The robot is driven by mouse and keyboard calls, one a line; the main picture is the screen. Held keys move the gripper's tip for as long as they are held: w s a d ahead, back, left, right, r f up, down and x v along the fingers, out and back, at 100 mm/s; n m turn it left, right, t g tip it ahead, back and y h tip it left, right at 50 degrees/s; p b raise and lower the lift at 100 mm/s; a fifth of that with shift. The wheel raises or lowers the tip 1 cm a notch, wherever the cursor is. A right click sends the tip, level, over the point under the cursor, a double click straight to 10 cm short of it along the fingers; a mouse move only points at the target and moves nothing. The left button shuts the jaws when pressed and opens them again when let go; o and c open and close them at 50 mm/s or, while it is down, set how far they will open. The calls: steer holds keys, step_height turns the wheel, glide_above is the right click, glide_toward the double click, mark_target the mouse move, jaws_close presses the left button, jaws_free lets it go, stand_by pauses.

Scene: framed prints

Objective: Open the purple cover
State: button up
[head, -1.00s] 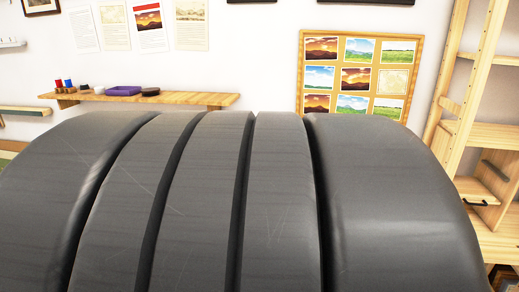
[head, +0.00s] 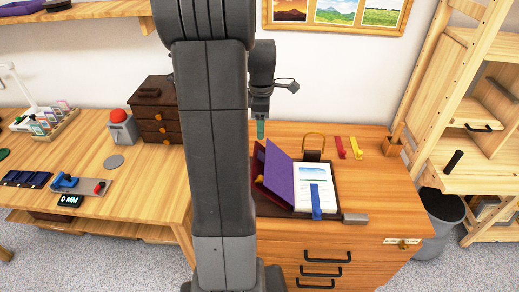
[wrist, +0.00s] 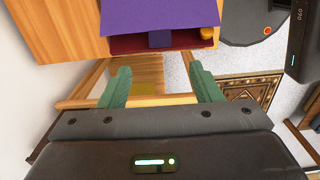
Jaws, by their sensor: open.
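The purple cover (head: 279,178) stands tilted up on the right-hand wooden desk, with a dark red part beside it on its left. The purple cover (wrist: 155,18) shows at the top there, over a dark red surface. My arm hides part of the desk's left side.
A red strip (head: 340,147) and a yellow strip (head: 356,147) lie behind the page. A grey block (head: 355,218) sits at the desk's front edge. A brown drawer box (head: 156,112) and a red button (head: 119,116) stand on the left table. The desk's right side is mostly clear.

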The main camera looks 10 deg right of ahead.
mark_target(261, 155)
step_height(261, 155, down, 12)
steer(key=shift+f+p, duration=0.1)
steer(key=shift+p, duration=0.25)
